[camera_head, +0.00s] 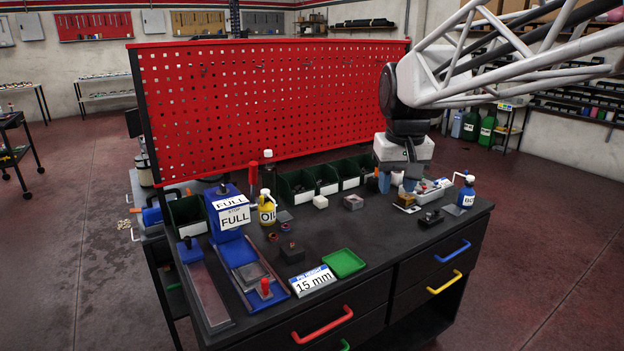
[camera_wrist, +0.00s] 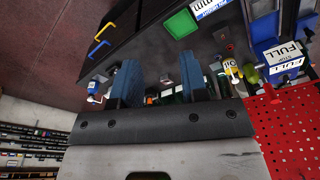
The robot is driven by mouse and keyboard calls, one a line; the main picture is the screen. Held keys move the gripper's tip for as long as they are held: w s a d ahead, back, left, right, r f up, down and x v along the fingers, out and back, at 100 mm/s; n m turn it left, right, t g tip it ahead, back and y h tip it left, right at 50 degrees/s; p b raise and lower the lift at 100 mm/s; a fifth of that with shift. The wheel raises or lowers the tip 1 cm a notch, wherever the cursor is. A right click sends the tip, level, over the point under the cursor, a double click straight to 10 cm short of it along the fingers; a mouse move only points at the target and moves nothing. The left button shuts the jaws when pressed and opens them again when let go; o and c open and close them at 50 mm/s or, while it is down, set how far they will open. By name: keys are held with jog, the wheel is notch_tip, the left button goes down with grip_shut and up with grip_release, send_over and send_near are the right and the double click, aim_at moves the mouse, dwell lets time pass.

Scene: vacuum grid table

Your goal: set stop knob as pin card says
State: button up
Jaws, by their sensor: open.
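A white pin card (camera_head: 313,281) lies at the table's front edge and reads "PIN HEIGHT 15 mm". The blue vise-like device (camera_head: 232,240) stands at the left, with white labels (camera_head: 234,212) reading "FULL" above and "STOP FULL" below. A dark knob (camera_head: 223,188) shows on its top; I cannot tell if it is the stop knob. A red knob (camera_head: 265,287) is at its front end. The labels also show at the right of the wrist view (camera_wrist: 281,53). My gripper (camera_head: 398,183) is open over the table's right part, away from the device; its blue fingers (camera_wrist: 158,82) are apart.
A green tray (camera_head: 344,262) lies beside the card. A yellow oil bottle (camera_head: 267,208) stands right of the device. Dark green bins (camera_head: 297,186) line the back below the red pegboard (camera_head: 270,95). A blue bottle (camera_head: 466,192) stands at the right.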

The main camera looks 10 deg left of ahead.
jog(key=w+a+f+n, duration=0.1)
jog(key=w+a, duration=0.6)
jog(key=a, duration=0.6)
jog(key=w+a+f+n, duration=0.1)
jog(key=w+a+n, duration=0.1)
jog(key=w+a, duration=0.5)
jog(key=w+a+f+n+g, duration=0.1)
jog(key=w+a, duration=0.5)
jog(key=a, duration=1.3)
jog(key=shift+w+a+n, duration=0.15)
jog(key=shift+w+n, duration=0.15)
jog(key=shift+w, duration=0.1)
send_over(222, 184)
jog(key=shift+n+g, duration=0.3)
jog(key=shift+n, duration=0.1)
jog(key=f, duration=0.4)
jog(key=shift+w+d+f, duration=0.1)
jog(key=shift+d+f, duration=0.1)
jog(key=shift+d, duration=0.1)
jog(key=shift+a+f, duration=0.25)
jog(key=shift+a, duration=0.1)
jog(key=shift+f, duration=0.1)
jog(key=shift+f, duration=3.8)
